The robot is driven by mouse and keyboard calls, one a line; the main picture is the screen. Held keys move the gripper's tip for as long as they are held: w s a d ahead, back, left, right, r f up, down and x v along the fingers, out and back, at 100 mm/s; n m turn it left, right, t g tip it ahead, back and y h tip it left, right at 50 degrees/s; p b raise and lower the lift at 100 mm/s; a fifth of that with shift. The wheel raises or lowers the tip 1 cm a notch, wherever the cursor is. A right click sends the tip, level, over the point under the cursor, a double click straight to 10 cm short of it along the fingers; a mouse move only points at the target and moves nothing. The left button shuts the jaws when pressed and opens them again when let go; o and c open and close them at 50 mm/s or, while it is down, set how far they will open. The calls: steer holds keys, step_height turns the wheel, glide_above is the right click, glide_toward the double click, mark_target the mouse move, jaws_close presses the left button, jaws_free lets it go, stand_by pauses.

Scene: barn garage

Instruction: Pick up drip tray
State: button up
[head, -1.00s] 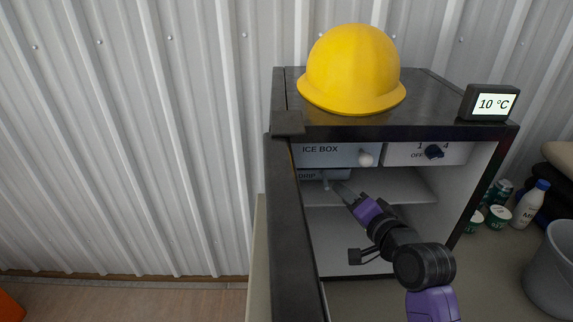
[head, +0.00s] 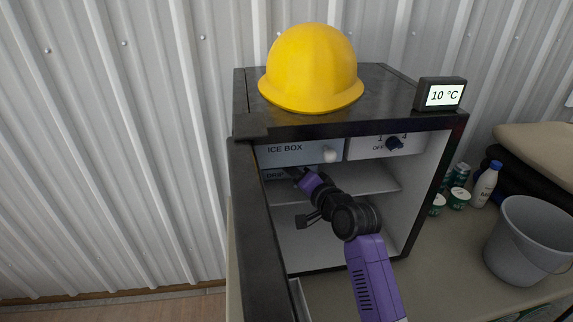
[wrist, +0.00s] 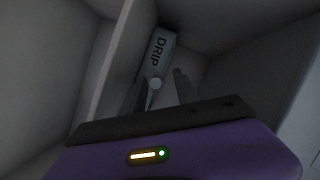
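The drip tray (head: 275,175) is a grey drawer-like tray marked DRIP, under the ice box inside the small open fridge (head: 350,122). In the wrist view its labelled front (wrist: 160,50) faces me, with a pale round knob. My gripper (head: 295,173) reaches into the fridge close to the tray front and partly hides it in the head view. In the wrist view my gripper (wrist: 160,88) is open, its dark fingers on either side of the knob. I cannot tell whether they touch it.
The ice box front (head: 300,152) with its white knob is just above my gripper. A shelf (head: 365,180) lies beside it. The open fridge door (head: 262,235) stands at left. A yellow hard hat (head: 312,70) and a display (head: 441,94) sit on top. A bucket (head: 525,245) stands right.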

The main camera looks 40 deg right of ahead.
steer(key=shift+c, duration=0.5)
jaws_close()
steer(key=shift+r, duration=0.15)
stand_by(0.7)
